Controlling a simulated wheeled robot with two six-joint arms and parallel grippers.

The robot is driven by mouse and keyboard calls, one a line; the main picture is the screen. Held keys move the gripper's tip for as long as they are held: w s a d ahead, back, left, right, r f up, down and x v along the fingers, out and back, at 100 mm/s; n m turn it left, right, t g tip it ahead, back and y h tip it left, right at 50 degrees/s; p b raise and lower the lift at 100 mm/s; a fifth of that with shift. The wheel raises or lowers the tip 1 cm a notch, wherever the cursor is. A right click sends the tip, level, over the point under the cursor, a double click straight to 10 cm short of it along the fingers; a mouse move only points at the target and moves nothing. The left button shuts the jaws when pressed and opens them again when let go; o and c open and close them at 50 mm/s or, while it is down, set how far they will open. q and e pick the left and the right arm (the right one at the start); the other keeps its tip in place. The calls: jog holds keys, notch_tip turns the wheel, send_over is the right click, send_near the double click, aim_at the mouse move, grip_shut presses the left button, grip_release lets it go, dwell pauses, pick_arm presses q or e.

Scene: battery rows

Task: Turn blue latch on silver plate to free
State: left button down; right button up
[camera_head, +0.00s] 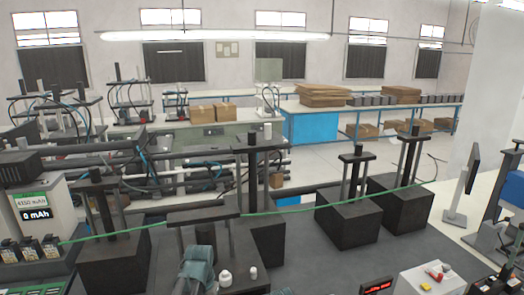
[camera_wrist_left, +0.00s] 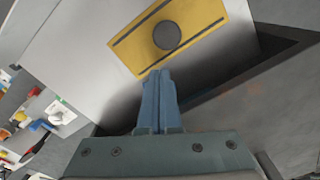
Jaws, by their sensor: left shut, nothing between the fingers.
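A silver plate (camera_wrist_left: 85,50) fills the upper left of the left wrist view. A yellow panel (camera_wrist_left: 205,22) with dark edge lines and a round grey knob (camera_wrist_left: 167,35) lies on it. My left gripper (camera_wrist_left: 157,76) points at the panel, its two blue-grey fingers shut together with nothing between them. The fingertips show just below the knob, near the panel's lower edge; I cannot tell whether they touch the surface. I cannot make out a blue latch for certain in either view. My right gripper is not in view.
In the left wrist view, small coloured parts lie at the left, among them a blue piece (camera_wrist_left: 42,125). In the head view, several black boxes with posts stand ahead, a green cable (camera_head: 300,208) crosses them, and a white box (camera_head: 428,282) stands at lower right.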

pick_arm(q)
jog(key=shift+d, duration=0.15)
jog(key=shift+s, duration=0.1)
dwell(0.4)
jog(key=shift+s, duration=0.3)
notch_tip(320, 180, up, 6)
jog(key=p, duration=0.6)
